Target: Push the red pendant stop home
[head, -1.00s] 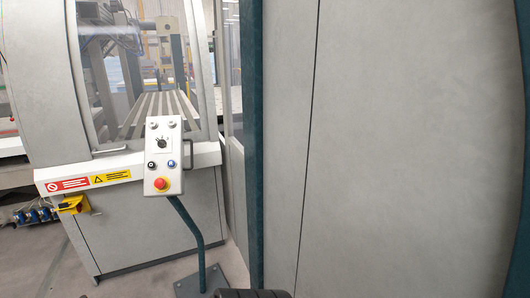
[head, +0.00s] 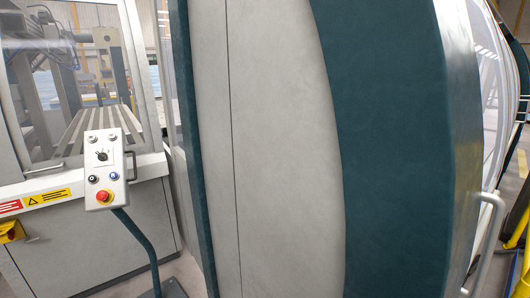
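The red pendant stop (head: 103,196) is a round red button on a yellow ring, low on the light grey control pendant (head: 104,165). The pendant stands at the left of the head view on a bent dark teal post (head: 143,238). Above the stop are a black button, a blue button and a rotary selector (head: 102,156). Neither of my grippers shows in the head view. I cannot tell from here how deep the stop sits.
A large grey and teal machine cabinet (head: 280,150) fills the middle and right, close to me. A handle (head: 487,240) sticks out at its right. The windowed bender enclosure (head: 75,90) stands behind the pendant. Yellow railing (head: 515,230) shows at the far right.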

